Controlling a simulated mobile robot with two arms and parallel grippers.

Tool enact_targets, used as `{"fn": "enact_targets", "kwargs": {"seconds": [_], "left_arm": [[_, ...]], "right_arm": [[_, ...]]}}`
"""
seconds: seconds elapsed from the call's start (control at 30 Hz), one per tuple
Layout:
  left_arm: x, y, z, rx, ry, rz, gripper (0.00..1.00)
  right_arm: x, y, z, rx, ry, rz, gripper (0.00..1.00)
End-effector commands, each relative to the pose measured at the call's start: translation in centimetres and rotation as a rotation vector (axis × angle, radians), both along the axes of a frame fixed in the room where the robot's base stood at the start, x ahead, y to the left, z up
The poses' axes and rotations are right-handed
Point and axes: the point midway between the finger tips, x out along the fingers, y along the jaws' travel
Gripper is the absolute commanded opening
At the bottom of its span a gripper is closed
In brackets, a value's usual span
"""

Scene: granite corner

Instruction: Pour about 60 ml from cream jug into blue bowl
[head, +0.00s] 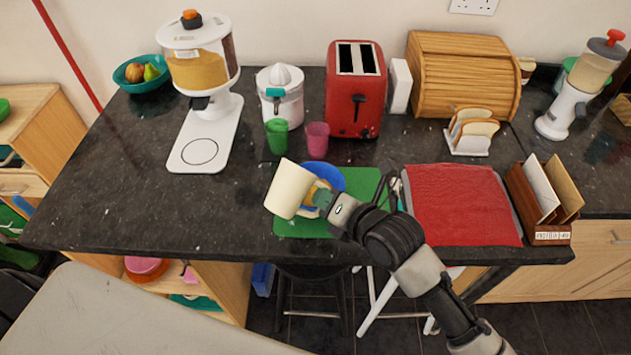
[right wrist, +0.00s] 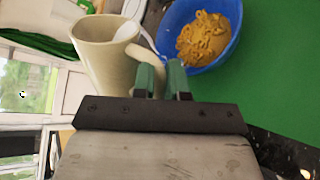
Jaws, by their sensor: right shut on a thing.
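The cream jug (head: 288,188) is tilted in the head view, held above the green mat at the left of the blue bowl. In the right wrist view the jug (right wrist: 98,58) shows white liquid near its mouth. The blue bowl (head: 330,174) stands on the green mat (head: 366,183), partly hidden behind the jug and my gripper. In the right wrist view the bowl (right wrist: 228,54) holds a tan, ring-like food. My right gripper (head: 324,198) is shut on the jug's handle; its fingers (right wrist: 160,78) also show in the wrist view. My left gripper is out of view.
A green cup (head: 277,136) and a pink cup (head: 317,140) stand behind the bowl. A juicer (head: 281,100) and red toaster (head: 355,92) are farther back. A red cloth (head: 460,204) lies to the right, beside a letter rack (head: 547,233). The counter's left front is clear.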

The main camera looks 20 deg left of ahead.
Motion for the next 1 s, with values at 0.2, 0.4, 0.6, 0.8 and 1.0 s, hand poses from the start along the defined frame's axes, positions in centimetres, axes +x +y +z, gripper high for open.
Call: {"fn": "enact_targets", "kwargs": {"seconds": [0.2,0.4,0.6,0.8,1.0], "left_arm": [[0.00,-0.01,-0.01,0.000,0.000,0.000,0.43],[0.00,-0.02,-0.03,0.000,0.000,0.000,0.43],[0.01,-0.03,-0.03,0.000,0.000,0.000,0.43],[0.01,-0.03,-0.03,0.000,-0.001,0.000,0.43],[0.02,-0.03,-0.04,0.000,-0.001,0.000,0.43]], "right_arm": [[0.35,-0.16,0.06,0.007,0.005,0.001,0.00],[0.42,-0.20,-0.04,0.013,0.016,0.003,0.00],[0.44,-0.21,-0.13,0.018,0.028,0.004,0.00],[0.45,-0.21,-0.23,0.025,0.040,0.005,0.00],[0.46,-0.22,-0.33,0.031,0.051,0.006,0.00]]}}
